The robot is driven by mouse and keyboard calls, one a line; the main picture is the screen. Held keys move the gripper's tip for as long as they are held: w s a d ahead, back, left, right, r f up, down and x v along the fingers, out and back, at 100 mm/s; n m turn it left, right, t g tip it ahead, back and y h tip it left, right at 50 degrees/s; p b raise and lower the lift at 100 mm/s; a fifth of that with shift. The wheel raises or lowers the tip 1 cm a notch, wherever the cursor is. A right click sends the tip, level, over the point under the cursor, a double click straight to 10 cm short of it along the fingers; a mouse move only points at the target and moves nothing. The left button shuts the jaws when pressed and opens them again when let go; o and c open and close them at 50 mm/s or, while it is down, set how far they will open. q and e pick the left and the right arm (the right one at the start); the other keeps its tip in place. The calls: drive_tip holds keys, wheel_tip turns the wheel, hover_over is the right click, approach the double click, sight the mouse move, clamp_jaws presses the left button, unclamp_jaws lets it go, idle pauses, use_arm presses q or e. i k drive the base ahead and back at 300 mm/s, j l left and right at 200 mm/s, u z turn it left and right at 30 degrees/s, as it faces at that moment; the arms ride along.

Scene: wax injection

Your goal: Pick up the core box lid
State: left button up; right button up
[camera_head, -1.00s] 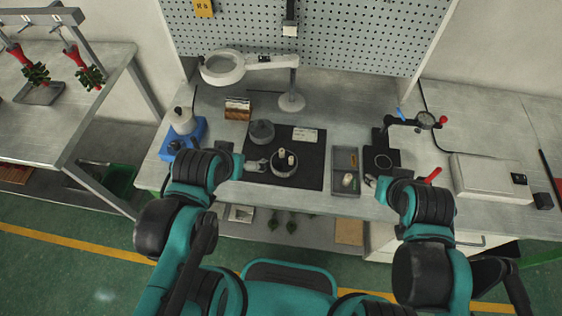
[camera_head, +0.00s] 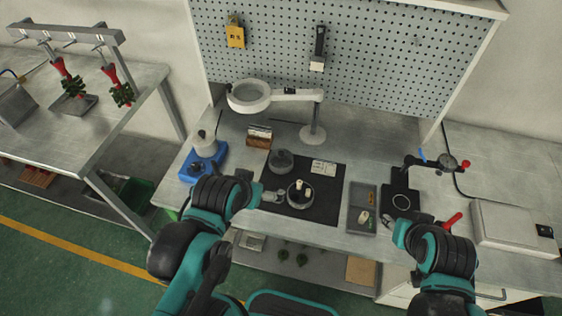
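A dark grey round piece (camera_head: 281,161), which looks like the core box lid, lies near the back left of the black mat (camera_head: 322,206). In front of it on the mat stands a round grey box (camera_head: 300,199) with small white pieces standing in it. My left gripper (camera_head: 274,196) is just left of this round box, nearer to me than the lid; its fingers are too small to read. My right gripper (camera_head: 400,236) is near the table's front edge, right of the small tray and away from the lid. Its fingers are not clear.
A white magnifier lamp (camera_head: 313,133) stands behind the mat. A blue device (camera_head: 203,160) is at the left. A grey divided tray (camera_head: 361,218) is right of the mat, then a black-based device (camera_head: 400,203) and a white box (camera_head: 514,220).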

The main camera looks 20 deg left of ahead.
sight(281, 160)
drive_tip(key=j+z, duration=0.5)
drive_tip(key=k+j+z, duration=0.2)
drive_tip(key=z, duration=0.3)
